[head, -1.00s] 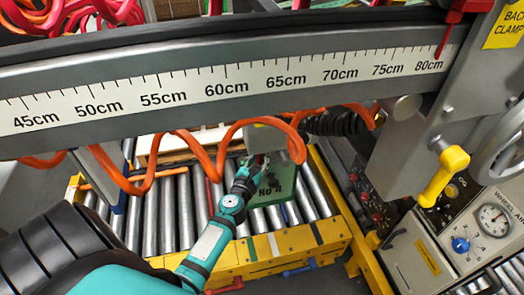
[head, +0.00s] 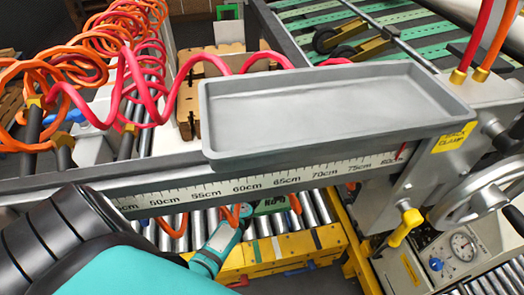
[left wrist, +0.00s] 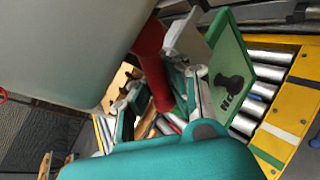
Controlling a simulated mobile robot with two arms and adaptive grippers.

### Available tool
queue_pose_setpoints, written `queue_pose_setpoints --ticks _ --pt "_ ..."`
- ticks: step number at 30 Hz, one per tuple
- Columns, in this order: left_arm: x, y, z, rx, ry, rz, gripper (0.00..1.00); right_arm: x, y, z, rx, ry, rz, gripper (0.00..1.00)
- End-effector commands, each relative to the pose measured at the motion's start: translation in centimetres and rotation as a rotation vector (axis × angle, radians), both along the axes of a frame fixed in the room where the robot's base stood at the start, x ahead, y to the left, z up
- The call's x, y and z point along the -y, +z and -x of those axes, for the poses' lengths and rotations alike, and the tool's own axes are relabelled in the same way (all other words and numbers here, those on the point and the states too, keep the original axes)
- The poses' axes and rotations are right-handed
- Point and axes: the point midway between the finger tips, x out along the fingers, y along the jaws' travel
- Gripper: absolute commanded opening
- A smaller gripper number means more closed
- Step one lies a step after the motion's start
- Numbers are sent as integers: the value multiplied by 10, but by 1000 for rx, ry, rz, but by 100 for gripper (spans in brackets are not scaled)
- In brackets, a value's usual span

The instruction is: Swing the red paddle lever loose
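In the left wrist view a red bar (left wrist: 152,68), probably the red paddle lever, comes down from beside a grey block, and its lower end lies between the fingers of my left gripper (left wrist: 163,92). The fingers stand apart on either side of it; I cannot tell whether they touch it. In the head view my left arm (head: 215,245) reaches under the ruler beam (head: 160,201), which hides the gripper and the lever. My right gripper is not in view.
A green plate (left wrist: 238,62) with a black knob stands close to the right of the left gripper. An empty grey tray (head: 330,110) lies above the beam. A yellow handle (head: 404,226) hangs at right. Red and orange coiled hoses (head: 100,75) fill the left back.

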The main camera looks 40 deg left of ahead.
Motion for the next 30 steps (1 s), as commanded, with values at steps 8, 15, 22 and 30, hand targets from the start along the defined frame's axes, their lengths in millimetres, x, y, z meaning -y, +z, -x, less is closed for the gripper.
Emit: queue_pose_setpoints --ticks 8,15,22,30 --pt "3 -8 5 -15 0 5 0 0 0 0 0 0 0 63" --pt "2 -6 4 -12 -1 4 23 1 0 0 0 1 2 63" --pt "1 -3 2 -8 -1 1 41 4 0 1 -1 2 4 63" --pt "1 -2 4 -5 0 1 41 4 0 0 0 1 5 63"
